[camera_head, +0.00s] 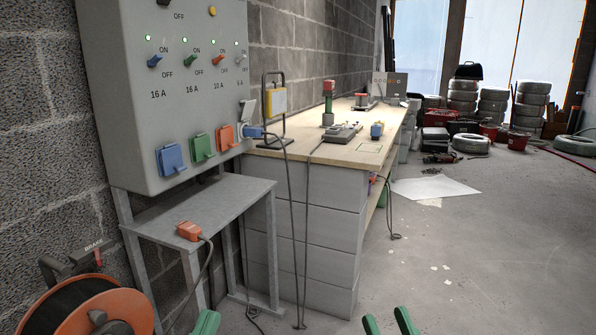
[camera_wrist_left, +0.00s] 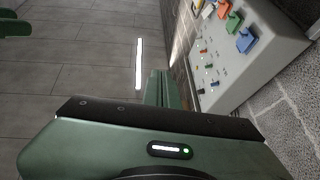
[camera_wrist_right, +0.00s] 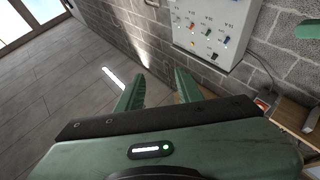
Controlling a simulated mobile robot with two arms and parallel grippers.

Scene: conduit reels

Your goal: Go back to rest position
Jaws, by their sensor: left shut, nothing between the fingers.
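My left gripper (camera_head: 207,322) shows as a single green tip at the bottom of the head view, right of the orange reel. In the left wrist view its green fingers (camera_wrist_left: 158,88) are pressed together with nothing between them. My right gripper (camera_head: 389,322) shows as two green tips spread apart at the bottom of the head view, over the floor. In the right wrist view its fingers (camera_wrist_right: 158,90) stand apart with an empty gap. Neither gripper touches anything in view.
A grey switch panel (camera_head: 120,55) with coloured sockets hangs at left above a small metal table (camera_head: 150,215) bearing an orange plug (camera_head: 189,231). An orange cable reel (camera_head: 135,307) stands lower left. A wooden-topped workbench (camera_head: 300,144) runs along the wall.

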